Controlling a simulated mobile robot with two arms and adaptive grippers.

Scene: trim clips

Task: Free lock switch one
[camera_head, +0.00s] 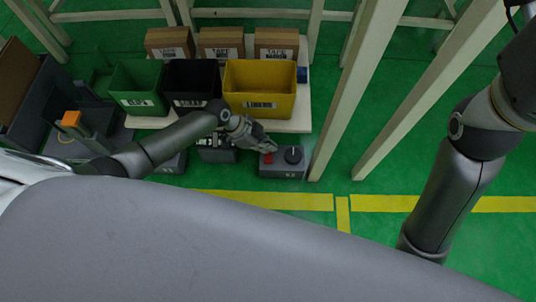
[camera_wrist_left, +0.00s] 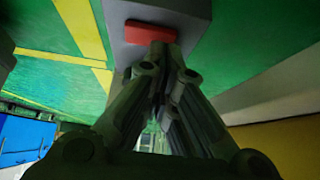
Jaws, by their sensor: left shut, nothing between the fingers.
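A grey switch box (camera_head: 283,172) stands right of the crates, with a red part (camera_head: 267,158) and a black knob (camera_head: 293,155) on top. Its small label is too blurred to read surely. My left gripper (camera_head: 268,147) is shut and empty, with its fingertips just by the red part. In the left wrist view the red part (camera_wrist_left: 151,30) lies on the grey box (camera_wrist_left: 190,8) right beyond the closed fingertips (camera_wrist_left: 160,50). I cannot tell whether they touch it. My right arm shows at the right, but its gripper is out of view.
Green (camera_head: 136,88), black (camera_head: 192,80) and yellow (camera_head: 259,88) bins stand on a pale shelf behind, with cardboard boxes (camera_head: 221,43) further back. More grey boxes (camera_head: 216,154) stand to the left. A cream post (camera_head: 357,90) rises close on the right.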

